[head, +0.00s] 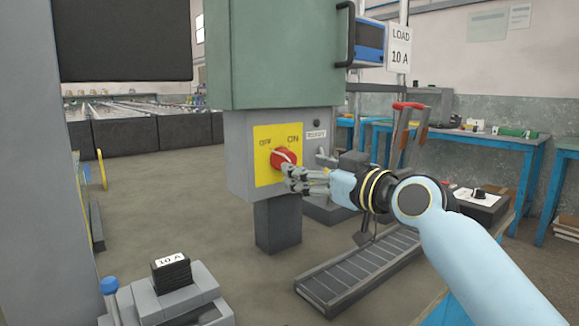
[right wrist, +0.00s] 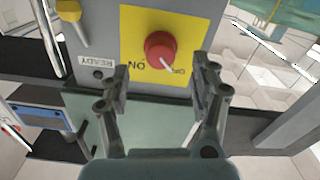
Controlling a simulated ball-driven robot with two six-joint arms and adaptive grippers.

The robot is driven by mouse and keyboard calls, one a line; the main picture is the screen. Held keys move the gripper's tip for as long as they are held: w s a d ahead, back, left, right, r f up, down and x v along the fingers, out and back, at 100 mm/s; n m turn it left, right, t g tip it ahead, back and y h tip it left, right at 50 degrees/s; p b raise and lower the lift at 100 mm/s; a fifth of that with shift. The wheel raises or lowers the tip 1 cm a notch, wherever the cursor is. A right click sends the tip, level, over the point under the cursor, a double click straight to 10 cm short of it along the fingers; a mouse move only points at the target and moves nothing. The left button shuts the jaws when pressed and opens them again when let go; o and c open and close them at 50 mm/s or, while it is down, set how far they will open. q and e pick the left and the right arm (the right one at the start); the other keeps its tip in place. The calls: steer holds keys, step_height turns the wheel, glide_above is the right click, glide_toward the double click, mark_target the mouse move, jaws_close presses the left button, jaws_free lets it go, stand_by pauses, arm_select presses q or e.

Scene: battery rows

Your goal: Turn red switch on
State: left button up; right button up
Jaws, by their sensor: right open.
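The red switch (head: 284,158) is a round knob on a yellow plate (head: 264,172) marked OFF at left and ON at right. In the right wrist view the plate appears upside down, and the knob (right wrist: 158,46) has a white pointer line directed toward the OFF mark. My right gripper (head: 288,178) is just in front of and slightly below the knob in the head view. In the right wrist view its fingers (right wrist: 160,78) are spread, with the knob beyond the gap between them; nothing is held. My left gripper is not in view.
The plate is on a grey box (head: 240,160) under a green cabinet (head: 270,55). A READY label (head: 316,134) is right of the plate. A roller conveyor (head: 350,275) lies below my right arm. A 10 A block (head: 172,272) stands at lower left. Blue benches (head: 470,140) stand behind.

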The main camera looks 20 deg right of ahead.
mark_target(285, 160)
steer(key=x, duration=0.6)
steer(key=shift+f, duration=0.1)
steer(key=c, duration=1.2)
